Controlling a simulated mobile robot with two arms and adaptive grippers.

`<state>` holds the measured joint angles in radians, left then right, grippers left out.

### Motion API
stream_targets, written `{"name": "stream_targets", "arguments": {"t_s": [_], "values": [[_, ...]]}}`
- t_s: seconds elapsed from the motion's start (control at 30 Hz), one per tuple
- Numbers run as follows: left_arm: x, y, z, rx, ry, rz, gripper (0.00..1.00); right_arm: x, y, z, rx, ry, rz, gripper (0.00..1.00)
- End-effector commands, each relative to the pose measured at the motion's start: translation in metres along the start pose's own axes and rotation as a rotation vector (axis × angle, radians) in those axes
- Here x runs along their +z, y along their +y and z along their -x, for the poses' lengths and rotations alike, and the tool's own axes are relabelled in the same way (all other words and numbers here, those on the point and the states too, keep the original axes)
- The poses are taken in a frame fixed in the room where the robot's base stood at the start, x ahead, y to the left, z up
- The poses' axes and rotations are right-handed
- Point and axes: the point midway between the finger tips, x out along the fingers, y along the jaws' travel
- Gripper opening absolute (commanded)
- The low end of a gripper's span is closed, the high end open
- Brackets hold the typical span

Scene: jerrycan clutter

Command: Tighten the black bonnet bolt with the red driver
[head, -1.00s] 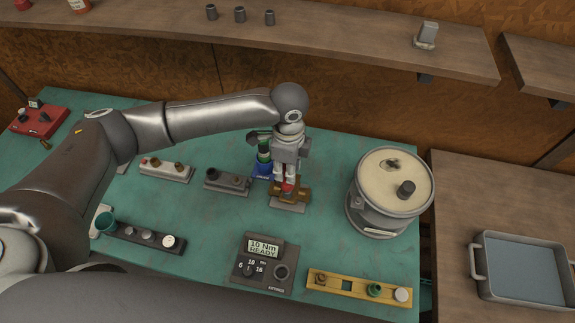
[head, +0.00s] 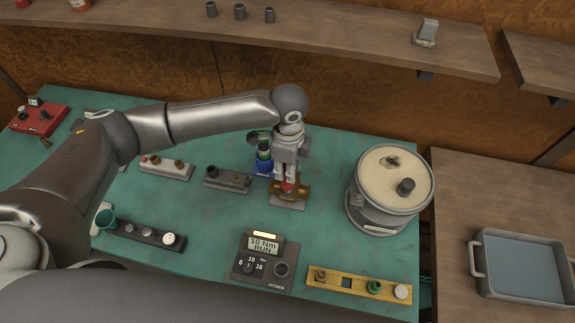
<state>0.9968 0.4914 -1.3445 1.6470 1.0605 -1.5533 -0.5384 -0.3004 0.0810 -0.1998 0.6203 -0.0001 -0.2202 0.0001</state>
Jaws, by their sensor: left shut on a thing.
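My left gripper (head: 287,176) points down over a brass valve body (head: 301,193) on a grey base plate (head: 287,205) at the middle of the green bench. It is shut on the red driver (head: 288,186), of which only a small red part shows between the fingers, on top of the valve. The black bonnet bolt is hidden under the driver and fingers. The torque controller (head: 263,262) at the front of the bench reads "10 Nm RUN", with a lit yellow bar above the display. My right gripper is not in view.
A grey drum (head: 386,215) stands right of the valve. A blue and green item (head: 263,158) stands close behind-left of it. Grey rack (head: 227,180), white rack (head: 166,168), black rack (head: 146,236) and yellow rack (head: 345,287) hold small parts. A grey tray (head: 478,262) lies at right.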

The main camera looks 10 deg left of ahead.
Motion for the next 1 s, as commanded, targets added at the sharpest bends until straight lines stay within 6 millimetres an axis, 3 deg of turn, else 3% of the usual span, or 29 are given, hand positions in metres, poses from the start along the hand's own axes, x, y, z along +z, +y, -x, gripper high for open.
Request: {"name": "stream_targets", "arguments": {"t_s": [0.6, 1.0], "values": [[0.0002, 0.0029, -0.0036, 0.008, -0.002, -0.001, 0.00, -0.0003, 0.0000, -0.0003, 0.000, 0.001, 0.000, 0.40], [0.0003, 0.0026, 0.0046, 0.007, -0.002, -0.001, 0.00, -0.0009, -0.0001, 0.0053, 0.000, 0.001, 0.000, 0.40]]}}
